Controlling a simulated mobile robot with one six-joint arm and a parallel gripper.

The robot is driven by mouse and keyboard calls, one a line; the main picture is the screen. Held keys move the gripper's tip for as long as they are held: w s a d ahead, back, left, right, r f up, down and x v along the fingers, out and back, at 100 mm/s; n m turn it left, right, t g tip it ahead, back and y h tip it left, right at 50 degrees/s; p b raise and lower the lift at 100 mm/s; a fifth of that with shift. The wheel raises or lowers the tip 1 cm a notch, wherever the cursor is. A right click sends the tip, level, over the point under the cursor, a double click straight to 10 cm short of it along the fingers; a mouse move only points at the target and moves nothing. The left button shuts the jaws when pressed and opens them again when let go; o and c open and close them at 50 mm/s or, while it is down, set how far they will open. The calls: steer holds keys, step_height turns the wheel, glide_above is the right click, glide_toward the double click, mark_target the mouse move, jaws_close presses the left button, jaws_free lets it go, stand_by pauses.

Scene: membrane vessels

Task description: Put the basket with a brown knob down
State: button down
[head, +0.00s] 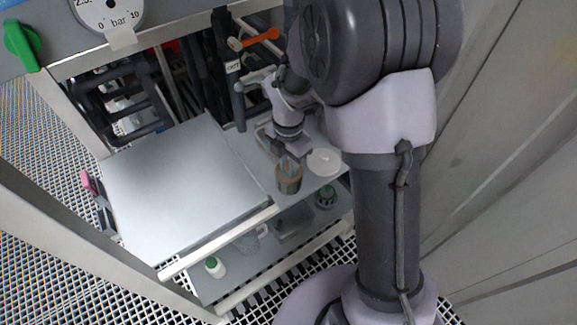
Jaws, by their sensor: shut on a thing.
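My gripper (288,162) is small in the head view, pointing down over the right part of the grey bench. It is shut on the basket (288,180), a small round vessel with brown-orange showing at its rim and side. The knob itself is too small and covered by the fingers to make out. The basket hangs upright at or just above the bench's front right edge; I cannot tell if its bottom touches.
A white round dish (323,162) lies close right of the basket. A broad metal plate (185,190) on the left is bare. The lower shelf holds a white bottle (214,268), a clear mug (250,241), a grey box (293,224) and a dark green item (325,197).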

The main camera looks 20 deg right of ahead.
steer(key=shift+f, duration=0.2)
steer(key=c, duration=1.2)
jaws_free()
steer(key=shift+r, duration=0.15)
steer(key=s+r+m+t+p, duration=0.1)
steer(key=s+r+m+p, duration=0.15)
steer(key=r, duration=0.65)
steer(key=s+r+m+t+p, duration=0.1)
steer(key=r+m+p, duration=0.25)
steer(key=r, duration=0.65)
steer(key=s+a+r+m+t+y, duration=0.1)
steer(key=s+a+r+m+t, duration=0.1)
steer(key=s+m, duration=0.5)
steer(key=s+a+r+m+t+y, duration=0.1)
steer(key=s+r+m, duration=0.4)
steer(key=m, duration=1)
steer(key=s, duration=0.3)
steer(key=shift+s+a+r+t+b, duration=0.2)
steer(key=shift+a+r+t+b, duration=0.1)
steer(key=shift+a+t+b, duration=0.1)
